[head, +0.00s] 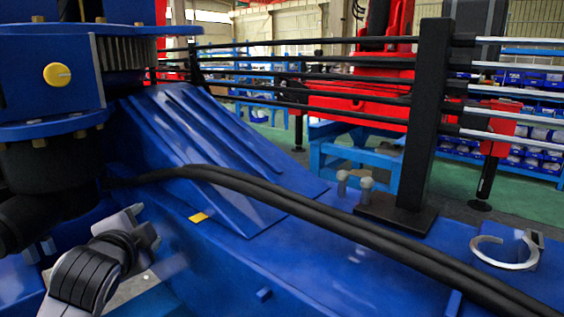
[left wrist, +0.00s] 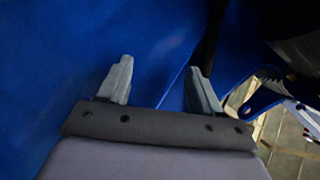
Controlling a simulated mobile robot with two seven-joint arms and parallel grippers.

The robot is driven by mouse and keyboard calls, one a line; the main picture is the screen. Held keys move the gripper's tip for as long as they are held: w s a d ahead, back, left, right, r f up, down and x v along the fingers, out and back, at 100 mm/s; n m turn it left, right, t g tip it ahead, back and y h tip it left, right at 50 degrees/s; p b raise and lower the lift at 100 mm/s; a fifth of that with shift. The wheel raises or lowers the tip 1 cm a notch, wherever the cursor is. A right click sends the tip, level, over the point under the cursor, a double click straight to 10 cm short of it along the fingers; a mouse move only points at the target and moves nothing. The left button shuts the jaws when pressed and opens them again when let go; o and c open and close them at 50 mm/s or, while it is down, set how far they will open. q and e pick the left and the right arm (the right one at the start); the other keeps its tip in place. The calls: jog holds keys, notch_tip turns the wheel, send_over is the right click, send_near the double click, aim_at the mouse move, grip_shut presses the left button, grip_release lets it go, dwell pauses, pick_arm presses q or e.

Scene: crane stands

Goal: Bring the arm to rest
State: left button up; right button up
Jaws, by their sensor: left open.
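My left arm (head: 92,268), grey with black bands, shows at the lower left of the head view, close to the blue crane structure (head: 215,262). Its gripper cannot be made out clearly there. In the left wrist view my left gripper (left wrist: 159,72) has its two grey fingers apart, with nothing between them. Beyond the fingers is a blue surface (left wrist: 85,60), and I cannot tell whether they touch it. My right gripper is in neither view.
Thick black hoses (head: 330,222) run across the blue beam. A black post (head: 425,120) carries several rods. An open metal ring clamp (head: 505,262) sits at the right. A blue turret with a yellow knob (head: 57,75) stands at the left. Green floor (head: 530,198) shows beyond.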

pick_arm(q)
jog(key=s+d+f+n+g+h, duration=0.15)
jog(key=s+f, duration=0.35)
jog(key=f, duration=0.7)
jog(key=s+d+f+n+g+h, duration=0.1)
jog(key=s+d+f+n+h, duration=0.3)
jog(key=f, duration=0.8)
jog(key=s+f+n, duration=0.2)
jog(key=s+f, duration=0.4)
jog(key=s, duration=0.2)
jog(key=s+f+n+g+y, duration=0.1)
jog(key=s+f+n, duration=0.1)
jog(key=s+f, duration=0.4)
jog(key=s, duration=0.3)
jog(key=shift+s, duration=0.2)
jog(key=shift+a+g, duration=0.1)
jog(key=shift+g, duration=0.15)
